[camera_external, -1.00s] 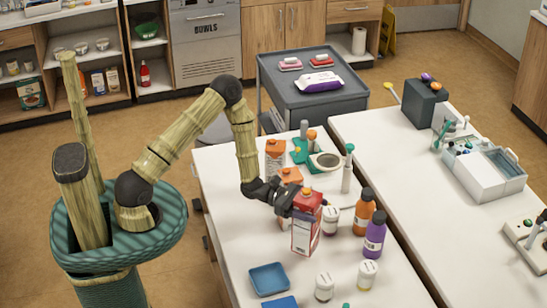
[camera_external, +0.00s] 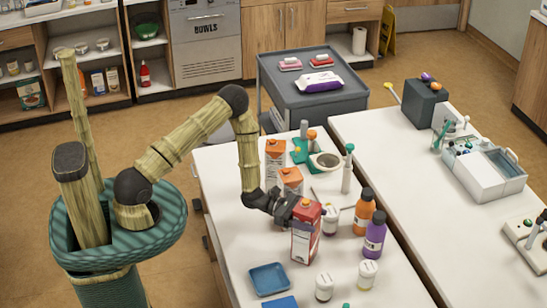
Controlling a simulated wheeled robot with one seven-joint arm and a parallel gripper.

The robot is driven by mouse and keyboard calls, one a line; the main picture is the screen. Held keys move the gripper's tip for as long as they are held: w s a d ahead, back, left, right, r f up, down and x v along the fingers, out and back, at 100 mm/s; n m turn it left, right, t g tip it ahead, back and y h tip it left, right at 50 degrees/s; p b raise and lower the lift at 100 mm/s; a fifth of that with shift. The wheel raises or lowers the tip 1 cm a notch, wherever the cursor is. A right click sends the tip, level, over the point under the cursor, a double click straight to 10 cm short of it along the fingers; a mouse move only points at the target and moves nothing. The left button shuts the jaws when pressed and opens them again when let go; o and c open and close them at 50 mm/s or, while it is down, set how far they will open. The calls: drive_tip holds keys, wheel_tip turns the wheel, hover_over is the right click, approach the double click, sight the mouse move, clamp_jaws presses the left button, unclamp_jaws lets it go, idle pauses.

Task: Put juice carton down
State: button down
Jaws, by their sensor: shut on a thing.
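A red and white juice carton (camera_external: 305,241) is upright at the near middle of the white table (camera_external: 236,226). My gripper (camera_external: 294,213) is shut on it from the left, near its upper part. The carton's base is at or very close to the tabletop; I cannot tell if it touches. Two orange-topped cartons stand behind, one at the back (camera_external: 275,162) and one nearer (camera_external: 291,181).
A white-lidded jar (camera_external: 330,221), an orange bottle (camera_external: 363,213) and a purple bottle (camera_external: 374,238) stand close on the carton's right. Two small jars (camera_external: 324,288) (camera_external: 367,274) stand in front. A blue tray (camera_external: 268,279) lies front left.

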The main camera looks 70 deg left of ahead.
sight(297, 211)
drive_tip(key=shift+c, duration=1.4)
unclamp_jaws()
drive_tip(key=shift+f, duration=0.1)
drive_tip(key=v, duration=0.1)
drive_tip(key=b+v, duration=0.1)
drive_tip(key=v, duration=0.3)
drive_tip(key=shift+a+r+b, duration=0.15)
drive_tip(key=shift+r+b, duration=0.65)
drive_tip(key=shift+r, duration=2.85)
